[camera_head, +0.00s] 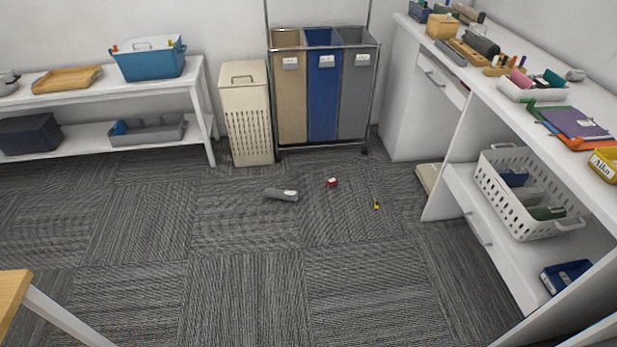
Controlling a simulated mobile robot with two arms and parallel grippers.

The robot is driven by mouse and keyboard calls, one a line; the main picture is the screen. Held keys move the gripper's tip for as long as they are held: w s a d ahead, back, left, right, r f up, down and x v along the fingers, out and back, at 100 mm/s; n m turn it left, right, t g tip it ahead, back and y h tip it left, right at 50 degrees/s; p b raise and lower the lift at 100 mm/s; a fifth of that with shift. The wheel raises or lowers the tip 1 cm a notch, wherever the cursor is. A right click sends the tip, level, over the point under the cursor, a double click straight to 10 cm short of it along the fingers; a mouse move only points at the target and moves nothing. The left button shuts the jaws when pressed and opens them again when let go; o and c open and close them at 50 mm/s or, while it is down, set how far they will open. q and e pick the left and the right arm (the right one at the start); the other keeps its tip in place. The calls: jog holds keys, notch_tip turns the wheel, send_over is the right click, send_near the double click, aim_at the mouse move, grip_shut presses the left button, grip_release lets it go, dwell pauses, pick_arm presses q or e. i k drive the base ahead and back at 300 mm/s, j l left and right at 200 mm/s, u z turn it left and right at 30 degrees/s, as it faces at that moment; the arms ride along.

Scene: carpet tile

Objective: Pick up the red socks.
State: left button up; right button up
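A small red item with a white patch (332,182), likely the red socks, lies on the grey carpet in front of the laundry sorter. It is too small to make out its exact form. Neither of my grippers shows in the head view.
A grey roll with a white end (279,194) and a small yellow and dark item (376,205) lie nearby on the carpet. A cream hamper (246,113) and a three-bag sorter (322,90) stand behind. A white counter (512,95) lines the right. A wooden table corner (12,296) juts in at front left.

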aim_at(334, 181)
jog(key=i+z, duration=0.15)
jog(key=i, duration=0.2)
jog(key=i+j+z, duration=0.1)
jog(key=i, duration=0.25)
jog(key=i+l+u, duration=0.2)
jog(key=i, duration=0.35)
jog(key=i+l+u, duration=0.2)
jog(key=i, duration=0.3)
jog(key=i+l+u, duration=0.2)
jog(key=i+l, duration=0.15)
jog(key=i, duration=0.15)
